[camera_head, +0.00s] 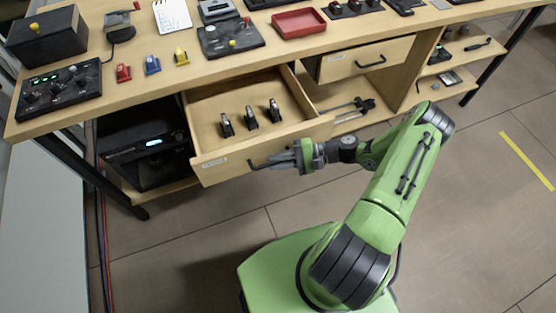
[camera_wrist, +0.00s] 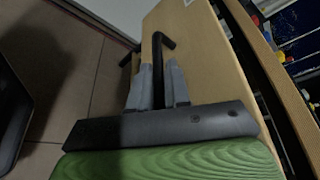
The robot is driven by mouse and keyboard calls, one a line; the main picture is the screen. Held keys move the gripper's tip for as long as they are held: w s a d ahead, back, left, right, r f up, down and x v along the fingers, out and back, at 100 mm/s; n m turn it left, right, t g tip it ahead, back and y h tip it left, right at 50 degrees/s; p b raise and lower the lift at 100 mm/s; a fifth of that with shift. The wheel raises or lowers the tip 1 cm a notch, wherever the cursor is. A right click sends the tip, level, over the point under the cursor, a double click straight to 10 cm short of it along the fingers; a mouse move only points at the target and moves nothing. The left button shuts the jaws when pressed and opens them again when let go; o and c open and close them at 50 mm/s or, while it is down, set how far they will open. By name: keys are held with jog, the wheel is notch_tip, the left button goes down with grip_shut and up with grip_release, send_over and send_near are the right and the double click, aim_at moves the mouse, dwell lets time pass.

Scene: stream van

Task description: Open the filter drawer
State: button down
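The filter drawer (camera_head: 232,158) is pulled well out from under the left part of the wooden bench in the head view. It has a small white label on its front, too small to read. Three small dark and silver pieces lie inside it. My gripper (camera_head: 284,159) is at the right part of the drawer front, on its black bar handle (camera_head: 257,165). In the wrist view, the handle (camera_wrist: 158,52) runs between the two grey fingers, which look closed against it, beside the wooden drawer front (camera_wrist: 205,58). Part of the handle is hidden by the fingers.
A second drawer (camera_head: 366,59) to the right is shut. The bench top (camera_head: 140,85) carries control boxes, a red tray (camera_head: 299,23) and coloured connectors. A black device (camera_head: 145,147) sits in the bay left of the open drawer. The floor (camera_head: 470,215) to the right is clear.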

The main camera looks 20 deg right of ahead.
jog(key=c, duration=1.4)
grip_release()
jog(key=shift+c, duration=0.2)
jog(key=p+v, duration=0.1)
jog(key=v, duration=1.4)
jog(key=shift+d, duration=0.4)
jog(key=shift+s+r, duration=0.1)
jog(key=shift+s, duration=0.05)
jog(key=a+r+n+g+h+p, duration=0.25)
jog(key=a+r+h, duration=0.25)
jog(key=r, duration=0.5)
jog(key=a+r+n+g+h+p, duration=0.1)
jog(key=a+r+n+g+h, duration=0.35)
jog(key=r, duration=0.55)
jog(key=s+a+r+n+t+h+p, duration=0.1)
jog(key=s+a+r+t+h, duration=0.1)
jog(key=s+r, duration=0.4)
jog(key=s+a+r+n+t+h+p, duration=0.2)
jog(key=s+a+r+t+h, duration=0.1)
jog(key=s+r, duration=0.4)
jog(key=a+r+t, duration=0.1)
jog(key=t, duration=0.1)
jog(key=shift+a+r+t+p, duration=0.15)
jog(key=shift+a+t+p, duration=0.15)
jog(key=shift+a+t, duration=0.1)
